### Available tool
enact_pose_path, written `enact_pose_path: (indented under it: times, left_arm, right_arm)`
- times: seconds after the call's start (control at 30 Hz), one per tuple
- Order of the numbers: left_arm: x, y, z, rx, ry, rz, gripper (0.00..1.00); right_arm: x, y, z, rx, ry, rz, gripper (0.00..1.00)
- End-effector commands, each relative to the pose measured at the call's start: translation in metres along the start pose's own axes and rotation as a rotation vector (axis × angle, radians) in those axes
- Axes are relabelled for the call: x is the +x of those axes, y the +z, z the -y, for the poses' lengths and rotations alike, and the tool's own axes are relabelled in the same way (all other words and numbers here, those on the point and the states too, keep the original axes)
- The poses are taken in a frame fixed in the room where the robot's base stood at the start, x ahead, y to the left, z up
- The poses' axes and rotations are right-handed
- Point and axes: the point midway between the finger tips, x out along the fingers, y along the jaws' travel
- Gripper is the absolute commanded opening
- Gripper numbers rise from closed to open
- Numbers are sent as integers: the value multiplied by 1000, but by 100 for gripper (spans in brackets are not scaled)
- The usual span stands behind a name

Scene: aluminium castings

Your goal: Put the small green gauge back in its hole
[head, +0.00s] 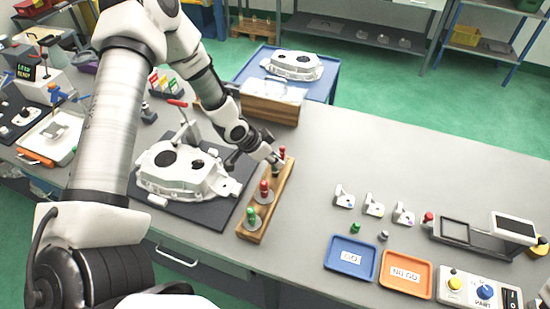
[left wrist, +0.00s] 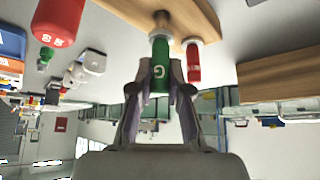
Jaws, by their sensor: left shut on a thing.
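The small green gauge (left wrist: 160,62), marked with a letter G, is between the fingers of my left gripper (left wrist: 158,88) in the left wrist view. Its metal end points at the wooden rack (left wrist: 205,12); I cannot tell whether it is in the hole or just off it. A small red gauge (left wrist: 193,62) stands beside it. In the head view my left gripper (head: 275,160) is at the far end of the rack (head: 250,236) and hides the green gauge. The small red gauge (head: 282,152) shows there, with a larger red gauge (head: 264,188) and a larger green gauge (head: 251,216) nearer.
An aluminium casting (head: 185,172) on a dark mat is left of the rack. A wooden box (head: 270,108) stands behind it. To the right are small metal parts (head: 373,206), a blue GO tray (head: 350,257) and an orange NO GO tray (head: 405,275). The table between is clear.

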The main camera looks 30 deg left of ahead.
Motion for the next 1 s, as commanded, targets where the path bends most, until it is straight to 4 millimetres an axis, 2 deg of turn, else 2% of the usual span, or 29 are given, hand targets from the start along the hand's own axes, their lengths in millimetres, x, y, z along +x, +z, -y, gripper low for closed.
enact_pose_path:
  times: [0.97,1.0]
  left_arm:
    - [22,14,0,0,0,0,0]
    - [21,14,0,0,0,0,24]
  right_arm:
    - [19,0,0,0,0,0,40]
    - [18,0,0,0,0,0,40]
